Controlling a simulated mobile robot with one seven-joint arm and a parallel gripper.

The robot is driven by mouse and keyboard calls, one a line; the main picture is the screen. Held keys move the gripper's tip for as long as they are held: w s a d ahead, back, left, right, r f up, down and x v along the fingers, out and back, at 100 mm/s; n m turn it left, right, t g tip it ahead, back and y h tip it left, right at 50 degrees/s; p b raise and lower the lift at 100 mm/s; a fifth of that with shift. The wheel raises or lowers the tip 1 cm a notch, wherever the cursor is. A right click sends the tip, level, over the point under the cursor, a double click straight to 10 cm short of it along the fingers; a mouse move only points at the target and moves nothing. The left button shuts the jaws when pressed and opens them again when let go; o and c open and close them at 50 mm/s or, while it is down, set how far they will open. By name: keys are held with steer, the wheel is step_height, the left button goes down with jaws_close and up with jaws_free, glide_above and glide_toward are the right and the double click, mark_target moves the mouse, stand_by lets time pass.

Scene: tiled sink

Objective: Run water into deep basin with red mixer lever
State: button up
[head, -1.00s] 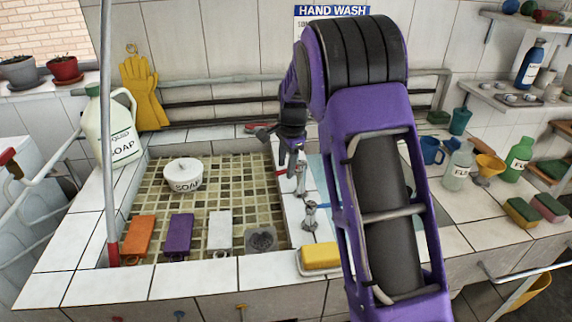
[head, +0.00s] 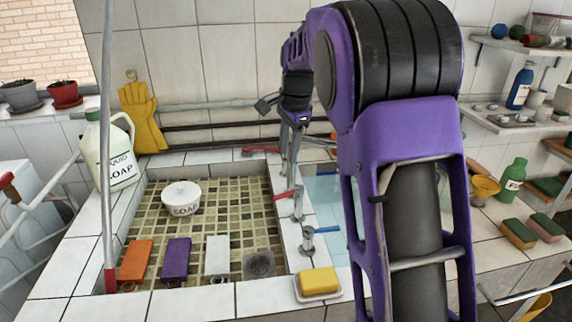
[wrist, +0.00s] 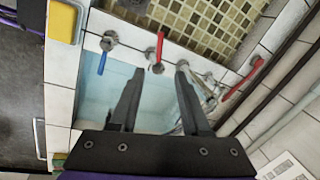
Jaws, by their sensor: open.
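A short red lever (head: 285,195) on a chrome fitting stands on the tiled divider between the two basins. In the wrist view, this red lever (wrist: 159,47) lies just beyond my fingertips, roughly centred between them. My gripper (head: 289,172) is open and empty above the divider; its spread fingers also show in the wrist view (wrist: 160,69). A longer red lever (head: 262,150) lies on the back ledge, right of my fingers in the wrist view (wrist: 242,82). The pale blue basin (wrist: 98,95) is under my fingers, partly hidden by my arm in the head view. I see no running water.
A blue lever (head: 328,229) stands nearer the front of the divider, by a yellow sponge (head: 319,281) in a dish. The mosaic basin (head: 225,210) holds a soap bowl (head: 181,197) and several coloured blocks. Pipes (head: 215,138) run along the back wall.

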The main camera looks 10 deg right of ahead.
steer(key=r, duration=0.2)
steer(key=shift+s+d+r, duration=0.1)
steer(key=shift+s+r, duration=0.15)
steer(key=shift+r, duration=0.05)
stand_by(3.6)
